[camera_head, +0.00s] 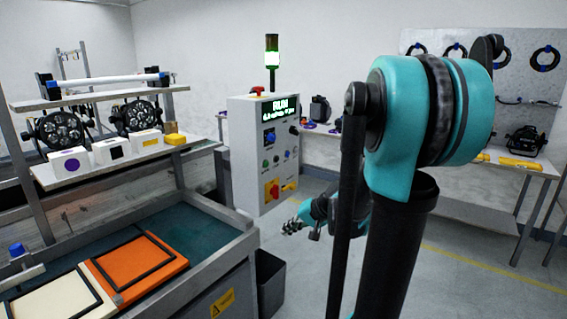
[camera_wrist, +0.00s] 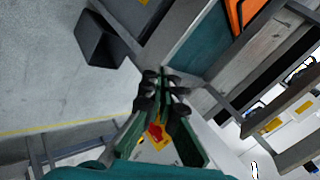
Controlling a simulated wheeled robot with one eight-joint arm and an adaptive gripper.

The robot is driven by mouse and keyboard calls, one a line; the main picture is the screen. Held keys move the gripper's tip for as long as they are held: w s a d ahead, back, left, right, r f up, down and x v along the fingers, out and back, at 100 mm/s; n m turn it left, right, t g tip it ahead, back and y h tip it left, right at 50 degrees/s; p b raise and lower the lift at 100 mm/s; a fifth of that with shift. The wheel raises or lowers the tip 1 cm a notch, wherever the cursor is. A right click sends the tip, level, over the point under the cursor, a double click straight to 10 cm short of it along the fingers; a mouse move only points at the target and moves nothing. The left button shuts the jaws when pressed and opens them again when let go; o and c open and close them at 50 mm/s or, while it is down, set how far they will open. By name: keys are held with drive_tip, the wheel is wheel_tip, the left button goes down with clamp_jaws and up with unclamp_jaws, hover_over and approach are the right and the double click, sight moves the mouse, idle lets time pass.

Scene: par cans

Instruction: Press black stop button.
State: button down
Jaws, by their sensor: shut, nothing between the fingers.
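A grey control box (camera_head: 262,148) stands in the middle of the head view, its lit display reading RUN. A red rotary switch (camera_head: 272,190) on a yellow plate sits lower. My gripper (camera_head: 288,228) is below and in front of the box, apart from its face. In the wrist view my gripper (camera_wrist: 162,82) has its fingertips together and empty. The red switch (camera_wrist: 156,131) shows between the finger bases; the buttons are not clear there.
A workbench with an orange panel (camera_head: 140,268) and shelves of lamps (camera_head: 137,116) stands left. A dark bin (camera_head: 270,282) stands on the floor below the box. A table with gear (camera_head: 525,142) is at right.

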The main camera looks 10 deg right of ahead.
sight(277, 160)
drive_tip(key=w+d+r+m+t+y, duration=0.2)
drive_tip(key=w+d+r, duration=0.4)
drive_tip(key=w, duration=0.4)
drive_tip(key=w+d+r+m+t+y, duration=0.3)
drive_tip(key=w+d+r, duration=0.3)
drive_tip(key=w, duration=0.4)
drive_tip(key=shift+w+d+t+y, duration=0.3)
drive_tip(key=shift+d+t+y, duration=0.3)
drive_tip(key=shift+t, duration=0.3)
drive_tip(key=x, duration=1.4)
drive_tip(key=shift+f, duration=0.1)
